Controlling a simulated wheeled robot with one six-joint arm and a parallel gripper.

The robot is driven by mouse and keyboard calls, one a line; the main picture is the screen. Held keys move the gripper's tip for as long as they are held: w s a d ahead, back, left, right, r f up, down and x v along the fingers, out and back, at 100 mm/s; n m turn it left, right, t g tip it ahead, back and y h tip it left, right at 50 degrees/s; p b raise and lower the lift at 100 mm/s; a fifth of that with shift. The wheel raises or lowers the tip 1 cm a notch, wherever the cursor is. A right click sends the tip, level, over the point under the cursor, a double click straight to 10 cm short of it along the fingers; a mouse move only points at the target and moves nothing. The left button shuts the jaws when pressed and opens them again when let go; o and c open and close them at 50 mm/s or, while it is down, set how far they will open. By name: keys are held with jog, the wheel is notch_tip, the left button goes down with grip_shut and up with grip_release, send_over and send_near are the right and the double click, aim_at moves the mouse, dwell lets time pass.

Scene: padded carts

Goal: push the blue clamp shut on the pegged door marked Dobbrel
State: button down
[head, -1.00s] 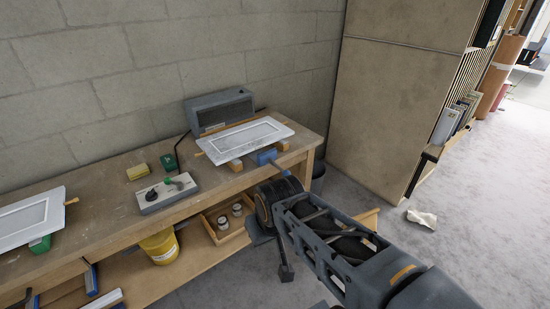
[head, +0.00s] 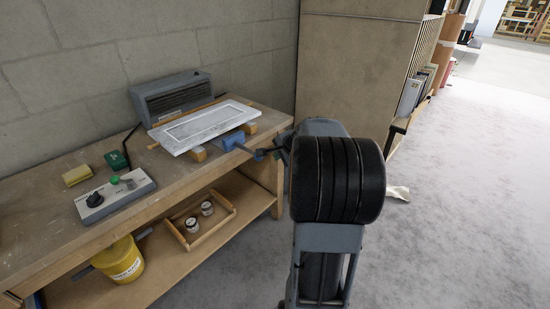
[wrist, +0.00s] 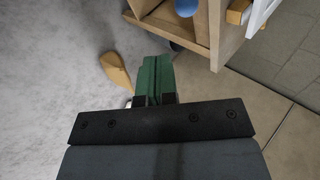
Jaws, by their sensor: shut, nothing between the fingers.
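A white panelled door (head: 205,128) lies on wooden blocks on the workbench, with a peg (head: 153,146) at its left end. No name is readable on it. A blue clamp (head: 232,140) sits at its front right edge, with a grey bar running out toward my arm. Whether the clamp is open or shut is too small to tell. In the wrist view, my gripper (wrist: 157,62) has its green fingers together and empty. A white door edge (wrist: 262,12) shows at the upper right there. In the head view my arm hides most of the gripper, so contact with the clamp cannot be told.
A grey heater-like box (head: 172,96) stands behind the door. A control box (head: 116,194) and a yellow block (head: 77,175) are on the bench to the left. A wooden tray of jars (head: 198,222) and a yellow bucket (head: 122,262) are below. Open floor lies right.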

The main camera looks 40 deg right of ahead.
aim_at(249, 151)
jog(key=w+r+x, duration=0.1)
jog(key=w+x, duration=0.1)
jog(key=x, duration=0.8)
jog(key=shift+r, duration=0.15)
jog(key=shift+a, duration=0.15)
jog(key=w, duration=0.2)
jog(key=w+a+p, duration=0.1)
jog(key=w, duration=0.2)
jog(key=w+p, duration=0.1)
jog(key=w, duration=0.1)
jog(key=shift+w+a, duration=0.2)
jog(key=shift+w, duration=0.15)
jog(key=shift+s, duration=0.15)
